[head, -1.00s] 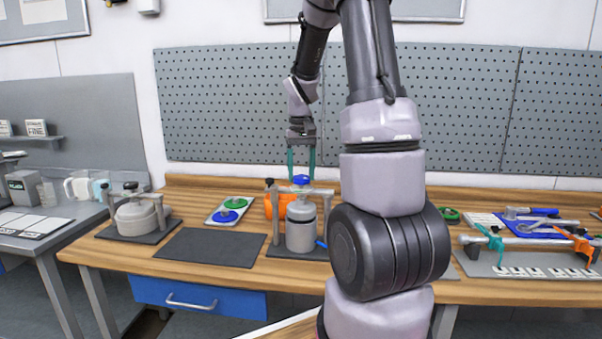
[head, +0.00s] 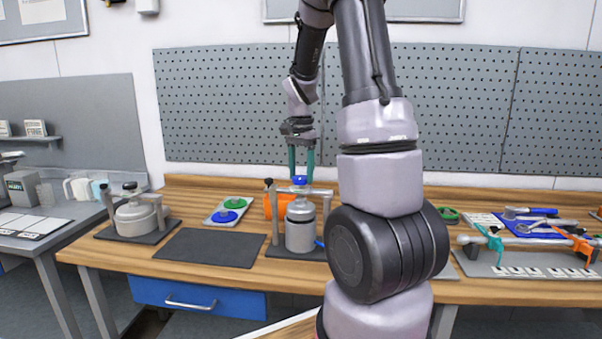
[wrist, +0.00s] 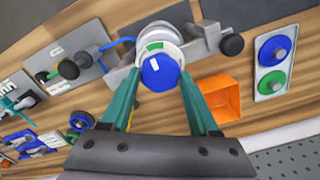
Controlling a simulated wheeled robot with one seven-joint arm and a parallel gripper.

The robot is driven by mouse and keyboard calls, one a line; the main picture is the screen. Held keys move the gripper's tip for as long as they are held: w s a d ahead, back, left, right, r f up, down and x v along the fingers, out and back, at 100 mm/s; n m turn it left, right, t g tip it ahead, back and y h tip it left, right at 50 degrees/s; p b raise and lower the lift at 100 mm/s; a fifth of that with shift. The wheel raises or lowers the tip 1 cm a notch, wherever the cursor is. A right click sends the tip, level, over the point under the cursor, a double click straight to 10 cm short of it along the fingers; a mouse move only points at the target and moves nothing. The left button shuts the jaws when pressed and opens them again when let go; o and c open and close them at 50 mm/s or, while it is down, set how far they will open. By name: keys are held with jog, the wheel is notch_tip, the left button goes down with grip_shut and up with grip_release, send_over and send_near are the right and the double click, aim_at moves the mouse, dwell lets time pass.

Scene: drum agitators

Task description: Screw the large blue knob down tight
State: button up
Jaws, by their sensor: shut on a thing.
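The large blue knob (head: 300,181) sits on top of the grey drum (head: 300,232), at the crossbar of its clamp frame (head: 272,212). In the wrist view the knob (wrist: 160,72) is seen from above, with a white mark on its face. My gripper (head: 301,176) points down at the knob from above, its teal fingers on either side. In the wrist view the gripper (wrist: 160,76) is shut on the knob, with one fingertip at each side. The exact contact of the tips is hard to make out.
An orange bin (head: 284,204) stands close behind the drum. A tray (head: 215,222) with a green and a blue disc lies to the left. A second, pale drum (head: 135,217) stands farther left, past an empty dark mat (head: 208,244). Tools lie at the right.

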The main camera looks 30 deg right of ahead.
aim_at(301, 177)
jog(key=shift+r+m, duration=0.15)
jog(key=shift+m, duration=0.25)
jog(key=o, duration=1.4)
notch_tip(301, 177, up, 11)
jog(key=shift+f, duration=0.15)
